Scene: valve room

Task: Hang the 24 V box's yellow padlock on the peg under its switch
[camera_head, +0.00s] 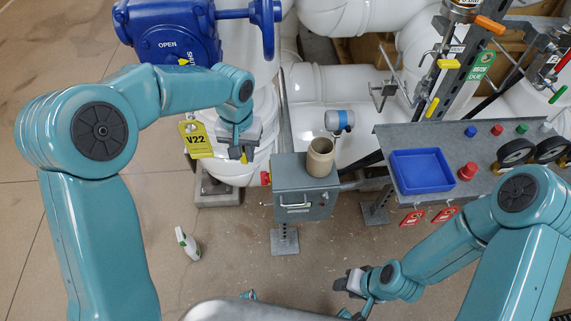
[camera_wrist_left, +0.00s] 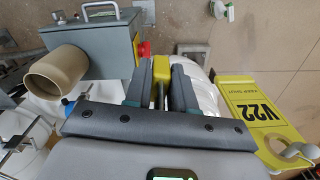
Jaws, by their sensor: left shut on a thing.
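A grey box (camera_head: 287,180) with a handle on its front stands right of my left gripper, and a red switch (camera_head: 265,177) is on its left side. In the left wrist view, the box (camera_wrist_left: 98,47) and red switch (camera_wrist_left: 143,49) are at upper left. My left gripper (camera_head: 241,152) is shut on the yellow padlock (camera_wrist_left: 158,66), whose body shows between the fingers. The gripper is in the air beside the switch side, apart from the box. I cannot make out the peg under the switch. My right gripper (camera_head: 352,284) hangs low at the bottom centre; its jaw gap is unclear.
A tan cup (camera_head: 320,160) stands on the box. A yellow V22 tag (camera_head: 195,139) hangs left of my left gripper, below a blue valve actuator (camera_head: 175,40). White pipes are behind. A bench with a blue tray (camera_head: 421,170) is to the right. A spray bottle (camera_head: 187,243) is on the floor.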

